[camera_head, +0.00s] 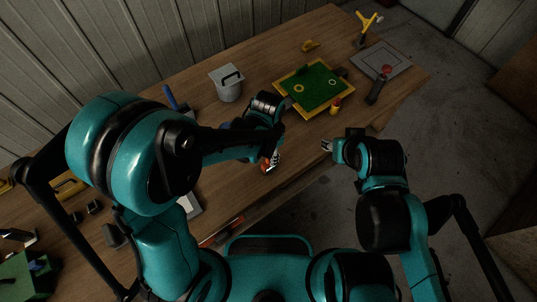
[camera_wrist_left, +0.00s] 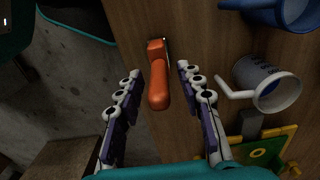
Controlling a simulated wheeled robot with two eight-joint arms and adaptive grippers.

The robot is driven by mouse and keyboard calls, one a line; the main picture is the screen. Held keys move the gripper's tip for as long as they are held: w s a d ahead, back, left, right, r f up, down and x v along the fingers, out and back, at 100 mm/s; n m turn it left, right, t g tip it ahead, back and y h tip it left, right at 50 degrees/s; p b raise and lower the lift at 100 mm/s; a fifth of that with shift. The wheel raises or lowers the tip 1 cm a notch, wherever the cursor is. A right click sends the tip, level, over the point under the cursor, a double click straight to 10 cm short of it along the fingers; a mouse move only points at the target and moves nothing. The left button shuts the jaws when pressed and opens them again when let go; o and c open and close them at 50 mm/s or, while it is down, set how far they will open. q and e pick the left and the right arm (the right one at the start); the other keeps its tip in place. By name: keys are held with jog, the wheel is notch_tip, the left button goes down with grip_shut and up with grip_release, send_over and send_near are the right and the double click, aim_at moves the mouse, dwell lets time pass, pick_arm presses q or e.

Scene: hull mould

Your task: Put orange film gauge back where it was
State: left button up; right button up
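The orange film gauge (camera_wrist_left: 158,78) lies on the wooden table near its edge, seen in the left wrist view. In the head view, only a small orange-red patch (camera_head: 271,162) shows at my left gripper. My left gripper (camera_wrist_left: 159,70) is open, with its two fingers spread on either side of the gauge. A gap shows between each finger and the gauge; the height above the table is hard to tell. My right gripper (camera_head: 326,146) is off the table's front edge, with nothing visible in it; its finger opening is too small to judge.
A green board with a yellow rim (camera_head: 278,92) lies beyond my left gripper. A grey plate (camera_head: 395,58) and a red-topped tool (camera_head: 377,87) are at the right end. A red-orange bar (camera_head: 222,232) lies at the front edge.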

pick_arm(q)
notch_tip(320, 180, up, 11)
jog(key=p, duration=0.2)
jog(key=shift+s+f+p, duration=0.15)
jog(key=shift+f+p, duration=0.05)
jog(key=shift+p, duration=0.2)
jog(key=s+a+r+n+t, duration=0.2)
jog(key=a+r+n+t, duration=0.1)
jog(key=a, duration=0.6)
jog(key=s+a+r+n+t, duration=0.3)
jog(key=a+r+n+t, duration=0.1)
jog(key=a+n, duration=0.3)
jog(key=shift+a+r+n, duration=0.4)
jog(key=shift+a+r, duration=0.5)
jog(key=shift+a, duration=0.05)
jog(key=shift+f, duration=0.1)
notch_tip(320, 180, down, 7)
jog(key=b, duration=0.6)
jog(key=shift+b, duration=0.4)
